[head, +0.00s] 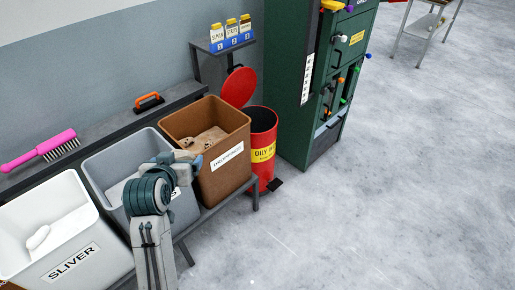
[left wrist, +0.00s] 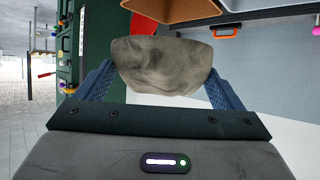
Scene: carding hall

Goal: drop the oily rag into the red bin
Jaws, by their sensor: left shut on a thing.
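The red bin (head: 262,150) stands past the brown bin, beside the green cabinet, with its red lid (head: 239,87) raised and a yellow label reading "OILY". My left gripper (head: 196,163) is in front of the brown bin, left of the red bin and apart from it. In the left wrist view, its blue fingers (left wrist: 160,88) are shut on the oily rag (left wrist: 160,65), a crumpled grey-brown cloth. I cannot make out the rag in the head view. My right gripper is not in view.
A brown bin (head: 238,133), a grey bin (head: 100,163) and a white "SLIVER" bin (head: 82,264) stand in a row on a rack. A pink brush (head: 40,149) and orange-handled tool (head: 149,102) lie behind.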

